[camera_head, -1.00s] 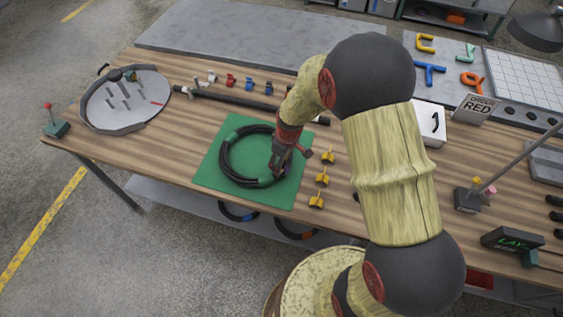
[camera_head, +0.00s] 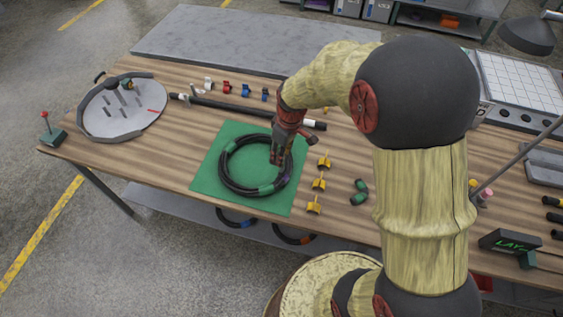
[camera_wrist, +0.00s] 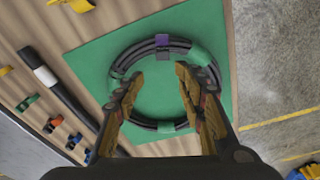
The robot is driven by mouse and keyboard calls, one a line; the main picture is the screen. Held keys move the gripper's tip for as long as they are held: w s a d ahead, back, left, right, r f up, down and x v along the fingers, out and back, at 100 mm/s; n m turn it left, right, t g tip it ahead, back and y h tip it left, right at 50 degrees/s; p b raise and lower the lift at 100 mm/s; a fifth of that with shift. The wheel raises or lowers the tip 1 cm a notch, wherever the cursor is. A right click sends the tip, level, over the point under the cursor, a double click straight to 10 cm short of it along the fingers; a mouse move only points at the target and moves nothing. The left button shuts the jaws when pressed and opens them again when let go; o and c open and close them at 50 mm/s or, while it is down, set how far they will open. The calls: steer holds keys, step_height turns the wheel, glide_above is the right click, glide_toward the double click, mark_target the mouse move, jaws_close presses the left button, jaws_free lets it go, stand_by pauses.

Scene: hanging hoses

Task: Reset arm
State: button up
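My gripper (camera_head: 281,160) hangs over the right side of a coiled black hose (camera_head: 226,176) lying on a green mat (camera_head: 206,183). In the wrist view my gripper (camera_wrist: 158,92) has its two fingers well apart, with nothing between them but the mat seen below. The coil (camera_wrist: 133,57) has green bands and one purple band, and it lies flat on the mat in a ring. The fingers appear above the coil; whether they touch it cannot be told.
A round grey tray with pegs (camera_head: 118,122) stands at the table's left end. A black bar (camera_head: 235,106) and several small coloured clips (camera_head: 228,87) lie behind the mat. Yellow clips (camera_head: 318,184) and a green-black piece (camera_head: 359,192) lie to its right. A lamp (camera_head: 527,36) stands at right.

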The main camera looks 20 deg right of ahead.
steer(key=shift+r, duration=0.65)
steer(key=s+r+m+t, duration=0.4)
steer(key=s+r+m, duration=0.3)
steer(key=s+r, duration=1.4)
steer(key=shift+a+r+h, duration=0.4)
steer(key=shift+r, duration=0.3)
